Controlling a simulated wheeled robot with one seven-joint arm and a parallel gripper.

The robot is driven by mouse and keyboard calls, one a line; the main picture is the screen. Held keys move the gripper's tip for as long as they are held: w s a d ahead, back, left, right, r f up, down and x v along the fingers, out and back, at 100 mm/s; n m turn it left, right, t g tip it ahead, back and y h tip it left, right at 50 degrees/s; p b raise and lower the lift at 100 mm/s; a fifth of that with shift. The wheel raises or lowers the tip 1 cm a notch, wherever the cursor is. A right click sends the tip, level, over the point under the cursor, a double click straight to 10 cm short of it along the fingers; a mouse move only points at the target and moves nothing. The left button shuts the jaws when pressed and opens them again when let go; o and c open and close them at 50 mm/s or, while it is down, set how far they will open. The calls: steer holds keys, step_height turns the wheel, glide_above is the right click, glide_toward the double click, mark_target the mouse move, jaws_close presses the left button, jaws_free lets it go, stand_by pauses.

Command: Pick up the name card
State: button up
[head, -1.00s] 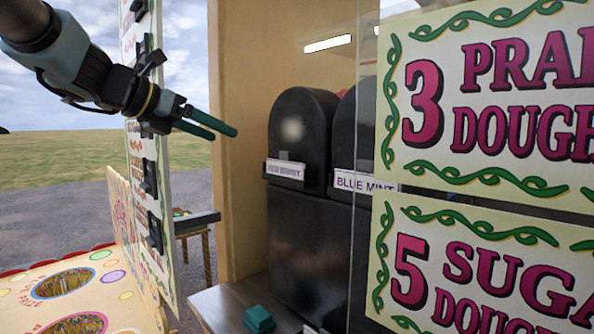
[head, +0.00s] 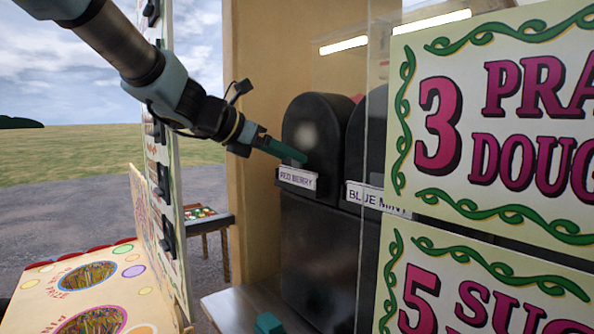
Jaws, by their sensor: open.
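A white name card reading "RED BERRY" (head: 297,179) sits in a holder on the front of the left dark round-topped bin (head: 313,128). A second name card reading "BLUE MINT" (head: 372,197) is on the neighbouring bin, partly behind a clear pane. My gripper (head: 302,158) reaches in from the upper left. Its green fingertips are just above the RED BERRY card, close to the bin front. The fingers overlap in this view, but a narrow dark gap shows; they hold nothing. I cannot tell whether a fingertip touches the bin.
Large painted price signs (head: 485,118) fill the right side. A steel counter (head: 235,306) with a teal block (head: 268,323) lies below. A tall panel (head: 172,230) and a game board with holes (head: 75,291) stand at the left. A small table (head: 210,222) is outside.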

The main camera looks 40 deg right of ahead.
steer(key=shift+x, duration=1)
steer(key=c, duration=1.1)
steer(key=shift+r, duration=0.15)
